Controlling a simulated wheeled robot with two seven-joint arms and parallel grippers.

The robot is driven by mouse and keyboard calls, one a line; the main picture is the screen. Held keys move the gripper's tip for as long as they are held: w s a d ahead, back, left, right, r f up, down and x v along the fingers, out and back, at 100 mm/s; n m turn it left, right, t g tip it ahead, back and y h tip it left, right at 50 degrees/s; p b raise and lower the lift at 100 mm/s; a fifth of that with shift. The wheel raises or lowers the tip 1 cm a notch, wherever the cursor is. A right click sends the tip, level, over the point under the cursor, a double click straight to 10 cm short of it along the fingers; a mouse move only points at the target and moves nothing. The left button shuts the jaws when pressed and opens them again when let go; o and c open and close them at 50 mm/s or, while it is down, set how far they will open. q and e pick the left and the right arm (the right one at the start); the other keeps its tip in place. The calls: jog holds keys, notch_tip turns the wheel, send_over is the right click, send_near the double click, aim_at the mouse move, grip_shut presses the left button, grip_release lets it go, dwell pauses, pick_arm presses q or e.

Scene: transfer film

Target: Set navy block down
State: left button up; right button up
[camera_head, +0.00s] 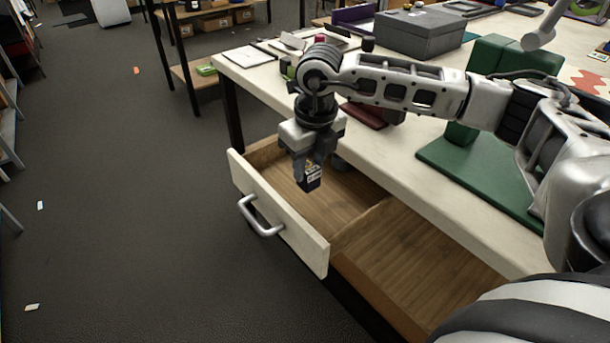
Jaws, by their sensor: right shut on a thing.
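The navy block (309,178) is small and dark, with a pale label on its face. My right gripper (308,168) points down and is shut on it. Gripper and block are over the front compartment of an open wooden drawer (345,203). I cannot tell whether the block touches the drawer floor. My left gripper is not in view.
The drawer has a pale front (275,212) with a metal handle (260,217) and a divider inside. The tabletop (400,160) above holds a grey box (419,32), a green stand (485,165) and a dark red item (363,114). Open floor lies left.

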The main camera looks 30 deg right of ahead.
jog(key=w+f, duration=0.3)
jog(key=shift+d+f, duration=0.2)
jog(key=shift+d, duration=0.2)
notch_tip(320, 180, down, 2)
jog(key=shift+f+p, duration=0.15)
jog(key=shift+p, duration=0.2)
jog(key=shift+f, duration=0.45)
jog(key=shift+f, duration=0.1)
jog(key=o, duration=1.2)
jog(key=shift+c, duration=0.2)
